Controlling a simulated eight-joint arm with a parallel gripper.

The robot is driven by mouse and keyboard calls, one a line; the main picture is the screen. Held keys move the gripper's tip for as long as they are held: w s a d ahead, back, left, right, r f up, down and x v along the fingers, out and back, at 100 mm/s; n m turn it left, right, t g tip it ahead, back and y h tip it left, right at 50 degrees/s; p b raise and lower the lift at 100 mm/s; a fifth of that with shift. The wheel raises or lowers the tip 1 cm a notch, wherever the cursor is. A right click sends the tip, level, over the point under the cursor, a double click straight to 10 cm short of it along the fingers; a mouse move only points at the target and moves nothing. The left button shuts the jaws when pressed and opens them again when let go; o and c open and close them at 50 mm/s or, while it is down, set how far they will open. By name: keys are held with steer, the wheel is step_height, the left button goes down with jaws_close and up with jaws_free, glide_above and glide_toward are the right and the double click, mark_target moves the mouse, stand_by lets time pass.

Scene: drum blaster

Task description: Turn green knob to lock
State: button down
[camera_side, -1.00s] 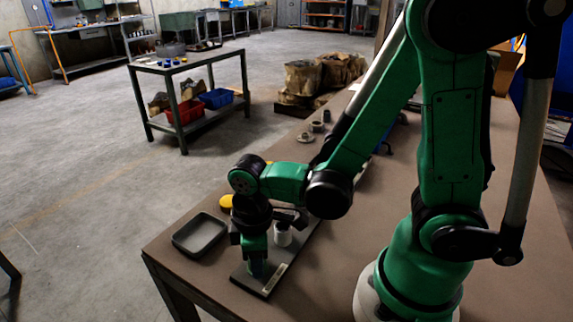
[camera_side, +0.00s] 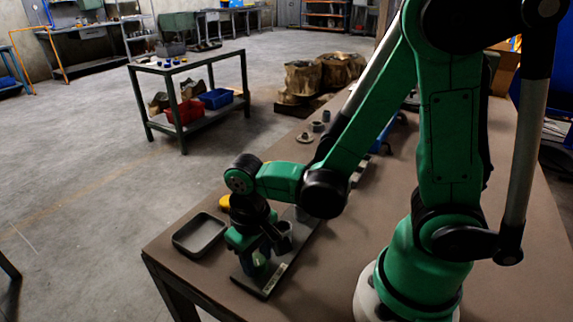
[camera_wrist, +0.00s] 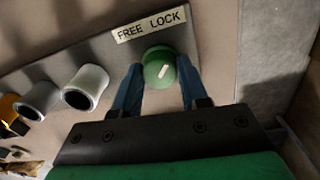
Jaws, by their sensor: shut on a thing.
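The green knob (camera_wrist: 158,70) sits on a grey panel below a white label (camera_wrist: 150,24) reading FREE LOCK. A short white mark on the knob slants toward the upper right, roughly to the LOCK side. My gripper (camera_wrist: 161,78) has its two blue fingers shut on the knob, one on each side. In the side view my gripper (camera_side: 255,264) points down at the near end of the panel (camera_side: 268,284), and the knob is hidden there by the fingers.
Two white-grey cylinders (camera_wrist: 86,87) stand on the panel left of the knob, with a yellow part (camera_wrist: 10,108) beyond them. A grey tray (camera_side: 200,235) lies left of my gripper on the brown table. The table edge is close by.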

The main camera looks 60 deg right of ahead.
mark_target(256, 260)
steer(key=shift+m, duration=0.3)
steer(key=shift+c, duration=2.3)
jaws_free()
steer(key=shift+a+r, duration=0.1)
steer(key=shift+r, duration=2.75)
steer(key=w+d+r+n+t, duration=0.2)
steer(key=w+d+r+t, duration=0.1)
steer(key=d+r+t, duration=0.2)
steer(key=shift+r+t, duration=0.65)
steer(key=shift+t, duration=0.45)
